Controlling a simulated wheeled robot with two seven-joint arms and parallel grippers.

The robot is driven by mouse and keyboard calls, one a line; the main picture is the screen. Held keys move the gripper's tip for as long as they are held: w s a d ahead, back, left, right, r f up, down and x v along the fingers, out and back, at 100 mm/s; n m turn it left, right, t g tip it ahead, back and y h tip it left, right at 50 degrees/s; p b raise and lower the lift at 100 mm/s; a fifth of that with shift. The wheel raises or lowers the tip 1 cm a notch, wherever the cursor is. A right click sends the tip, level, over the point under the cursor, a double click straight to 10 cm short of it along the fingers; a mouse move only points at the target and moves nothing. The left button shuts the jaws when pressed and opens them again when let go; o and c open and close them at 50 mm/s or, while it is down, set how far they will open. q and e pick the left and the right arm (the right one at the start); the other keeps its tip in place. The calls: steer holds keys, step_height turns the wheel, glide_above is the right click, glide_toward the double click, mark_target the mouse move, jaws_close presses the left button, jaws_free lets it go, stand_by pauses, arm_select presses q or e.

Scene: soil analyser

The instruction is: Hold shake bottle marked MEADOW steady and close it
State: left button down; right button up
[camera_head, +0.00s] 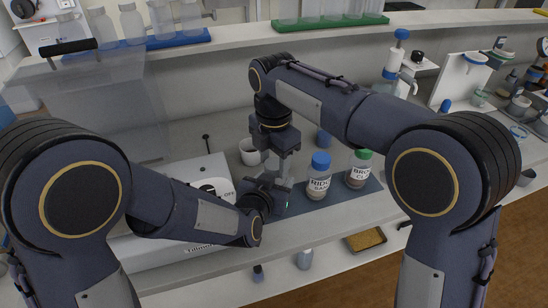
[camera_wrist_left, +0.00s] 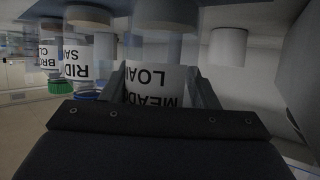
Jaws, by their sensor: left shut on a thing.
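The MEADOW LOAM shake bottle (camera_wrist_left: 155,85) shows in the left wrist view between the fingers of my left gripper (camera_wrist_left: 162,88), which is shut on it. That view is upside down, and the bottle's top is hidden behind the gripper body. In the head view my left gripper (camera_head: 278,192) is low over the dark mat, and the bottle is mostly hidden by the grippers. My right gripper (camera_head: 285,168) points down from above, directly over the left one at the bottle's place. Its jaw gap and any cap in it cannot be made out.
The RIDGE bottle (camera_head: 318,182) with a blue cap and the BROOK bottle (camera_head: 358,172) with a green cap stand close on the right. A white analyser (camera_head: 190,180) is on the left.

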steer(key=c, duration=0.7)
steer(key=o, duration=1.1)
steer(key=shift+c, duration=0.2)
steer(key=shift+r, duration=2.3)
steer(key=shift+o, duration=0.5)
steer(key=o, duration=0.5)
steer(key=shift+c, duration=0.2)
step_height(320, 180, up, 12)
